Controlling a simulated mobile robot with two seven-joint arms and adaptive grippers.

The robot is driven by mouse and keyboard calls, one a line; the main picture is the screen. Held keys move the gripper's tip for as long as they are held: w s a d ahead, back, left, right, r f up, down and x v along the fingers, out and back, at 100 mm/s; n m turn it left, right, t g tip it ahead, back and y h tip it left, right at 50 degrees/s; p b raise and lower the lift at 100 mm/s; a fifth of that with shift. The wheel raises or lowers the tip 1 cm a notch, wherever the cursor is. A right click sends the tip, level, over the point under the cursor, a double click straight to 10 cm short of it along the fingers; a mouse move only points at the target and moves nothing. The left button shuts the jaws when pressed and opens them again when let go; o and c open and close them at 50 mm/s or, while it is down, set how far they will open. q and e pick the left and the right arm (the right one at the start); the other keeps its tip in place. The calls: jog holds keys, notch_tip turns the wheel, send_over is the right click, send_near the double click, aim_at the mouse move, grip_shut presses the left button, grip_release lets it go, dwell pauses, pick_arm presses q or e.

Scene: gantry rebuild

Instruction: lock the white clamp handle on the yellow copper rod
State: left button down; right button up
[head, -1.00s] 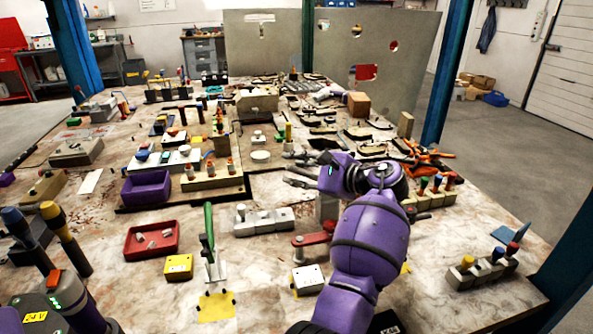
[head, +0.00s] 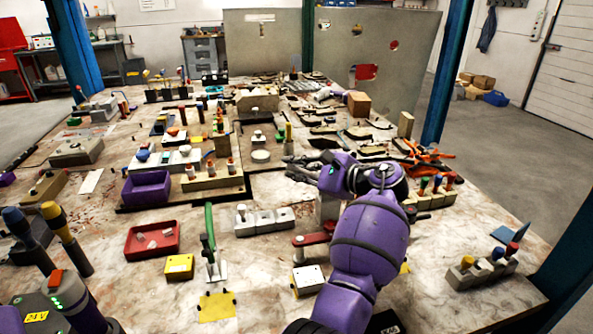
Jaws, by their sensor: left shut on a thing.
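The yellow rod (head: 289,131) stands upright near the middle of the table. A small pale part, apparently the white clamp handle (head: 288,147), shows low on it. I cannot tell the handle's angle.
A purple bin (head: 147,188) and a red tray (head: 152,239) are to the left. Bare tabletop shows at front right.

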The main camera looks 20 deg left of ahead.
pick_arm(q)
jog(key=shift+w+d+r+m+y+p, duration=0.2)
jog(key=shift+d+r+m+y+p, duration=0.1)
jog(key=shift+r+m+y+p, duration=0.3)
jog(key=shift+w+d+r+m+y, duration=0.25)
jog(key=shift+d+r+m+y, duration=0.05)
jog(key=shift+r+m+y, duration=0.15)
jog(key=shift+w+d+r+m+t+y, duration=0.2)
jog(key=shift+w+d+r+m+y, duration=0.15)
jog(key=shift+d+m+y, duration=0.3)
jog(key=shift+w+d+r+m+t+y, duration=0.3)
jog(key=shift+m+y, duration=0.2)
jog(key=shift+m, duration=0.3)
jog(key=c, duration=1.7)
grip_release()
jog(key=shift+d, duration=0.1)
jog(key=v, duration=1.2)
jog(key=shift+r, duration=0.1)
